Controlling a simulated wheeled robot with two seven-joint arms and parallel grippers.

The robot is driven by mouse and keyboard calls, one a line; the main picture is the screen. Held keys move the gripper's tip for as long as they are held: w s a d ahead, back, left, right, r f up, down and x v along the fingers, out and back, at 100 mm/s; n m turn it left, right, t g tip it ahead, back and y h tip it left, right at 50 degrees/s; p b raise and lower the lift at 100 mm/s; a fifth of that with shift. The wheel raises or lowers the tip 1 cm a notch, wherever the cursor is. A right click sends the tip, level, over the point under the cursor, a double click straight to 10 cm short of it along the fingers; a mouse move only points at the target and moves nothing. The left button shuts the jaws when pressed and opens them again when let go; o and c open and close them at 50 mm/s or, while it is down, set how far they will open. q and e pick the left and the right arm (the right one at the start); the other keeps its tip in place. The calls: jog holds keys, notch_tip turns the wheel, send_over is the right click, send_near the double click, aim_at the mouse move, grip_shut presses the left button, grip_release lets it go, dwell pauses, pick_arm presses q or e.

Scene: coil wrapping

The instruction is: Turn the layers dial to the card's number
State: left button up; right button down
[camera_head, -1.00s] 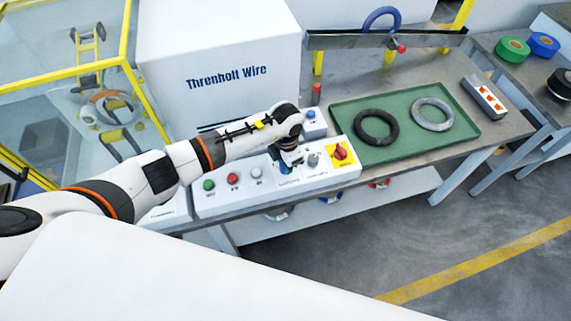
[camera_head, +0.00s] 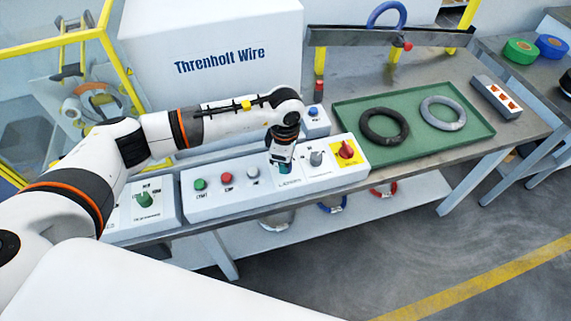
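My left arm reaches over the white control panel (camera_head: 225,205) on the bench. My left gripper (camera_head: 281,166) points down onto the panel, between the white button (camera_head: 252,173) and the grey knob (camera_head: 316,158). The wrist covers what lies under it, likely a dial, with a partly hidden label (camera_head: 290,183) just below. I cannot tell whether the fingers are shut on anything. A separate box at the left carries a green knob (camera_head: 144,198) with markings around it. No card with a readable number shows. My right gripper is not in view.
A green button (camera_head: 199,184), a red button (camera_head: 227,178) and a red switch on yellow (camera_head: 346,149) share the panel. A green tray (camera_head: 477,130) holds a black coil (camera_head: 384,125) and a grey coil (camera_head: 443,113). A large white machine (camera_head: 215,40) stands behind.

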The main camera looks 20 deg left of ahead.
pick_arm(q)
jog(key=shift+m, duration=0.3)
jog(key=o, duration=1)
notch_tip(320, 180, up, 12)
jog(key=b, duration=0.3)
jog(key=shift+s, duration=0.15)
